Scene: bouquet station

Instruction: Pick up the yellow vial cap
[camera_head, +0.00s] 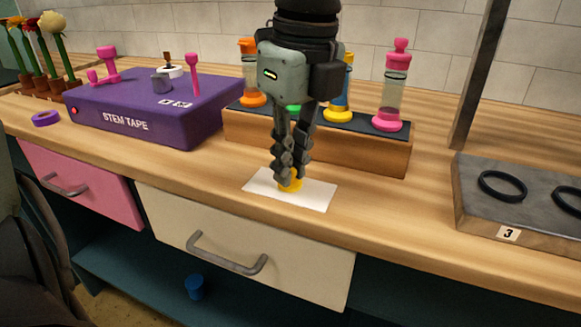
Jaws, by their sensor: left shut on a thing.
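The yellow vial cap (291,187) is on the white card (318,196) near the front of the wooden counter. My left gripper (289,178) points straight down over it, with its fingertips shut on the cap and hiding much of it. The cap is at the card's surface; I cannot tell whether it is lifted at all. A vial with a yellow base (341,114) stands in the rack behind, partly hidden by my left gripper. My right gripper is not in view.
A wooden vial rack (370,153) with orange, green and pink vials stands behind. A purple stem tape box (150,112) is at left, a grey tray (480,212) with black rings at right. A blue cylinder (194,287) sits below the counter. Counter space right of the card is clear.

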